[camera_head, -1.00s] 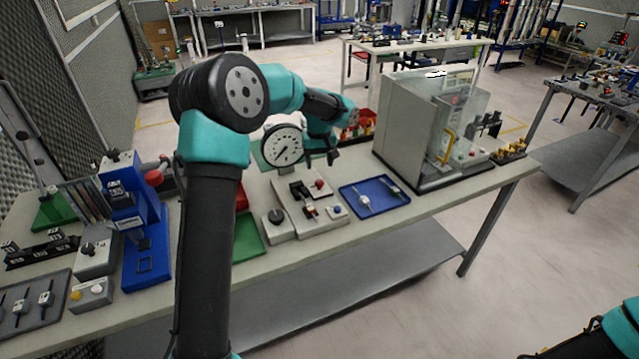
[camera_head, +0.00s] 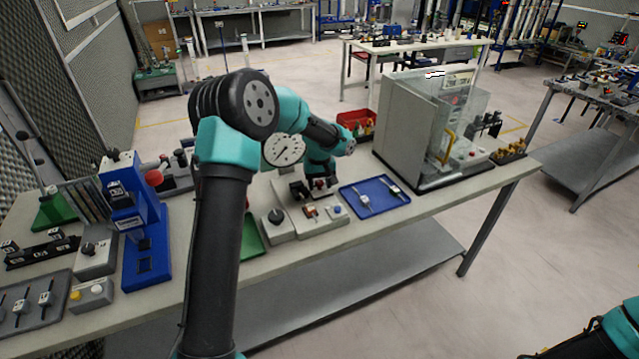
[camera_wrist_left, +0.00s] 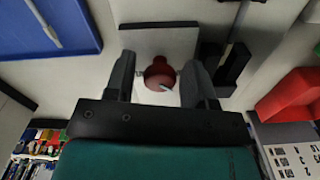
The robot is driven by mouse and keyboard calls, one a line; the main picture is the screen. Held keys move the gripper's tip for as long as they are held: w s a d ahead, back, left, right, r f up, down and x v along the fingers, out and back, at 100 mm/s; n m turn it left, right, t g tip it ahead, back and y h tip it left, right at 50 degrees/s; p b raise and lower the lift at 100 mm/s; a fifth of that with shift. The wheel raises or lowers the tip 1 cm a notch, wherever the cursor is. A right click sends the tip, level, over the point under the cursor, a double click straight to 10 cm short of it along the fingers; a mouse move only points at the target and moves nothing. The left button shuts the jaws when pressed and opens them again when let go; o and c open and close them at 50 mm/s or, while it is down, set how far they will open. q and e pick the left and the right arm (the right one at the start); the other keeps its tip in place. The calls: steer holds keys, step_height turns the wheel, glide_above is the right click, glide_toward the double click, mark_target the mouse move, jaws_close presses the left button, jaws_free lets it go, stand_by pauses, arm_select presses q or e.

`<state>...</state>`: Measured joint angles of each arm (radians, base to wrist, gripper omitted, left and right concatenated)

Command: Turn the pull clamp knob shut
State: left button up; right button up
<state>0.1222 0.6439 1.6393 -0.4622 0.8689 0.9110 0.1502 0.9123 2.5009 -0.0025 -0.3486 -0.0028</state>
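The red knob (camera_wrist_left: 158,74) with a pale pointer mark shows in the left wrist view, in front of a light plate (camera_wrist_left: 165,45). My left gripper (camera_wrist_left: 163,88) is open, one finger on each side of the knob, with a visible gap at both sides.
A dial gauge (camera_head: 284,149) stands behind the fixture, partly covered by my left arm. A black knob box (camera_head: 277,219) is to its left, a blue tray (camera_head: 376,196) to its right. Black blocks (camera_wrist_left: 236,66) stand close beside one finger. A clear-fronted machine (camera_head: 425,130) stands farther right.

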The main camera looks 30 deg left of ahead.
arm_select(q)
steer(key=c, duration=0.8)
steer(key=shift+o, duration=0.2)
steer(key=shift+m, duration=0.5)
steer(key=m, duration=0.3)
steer(key=shift+m, duration=0.3)
steer(key=m, duration=0.4)
steer(key=shift+m, duration=0.3)
steer(key=m, duration=0.8)
steer(key=shift+m, duration=0.4)
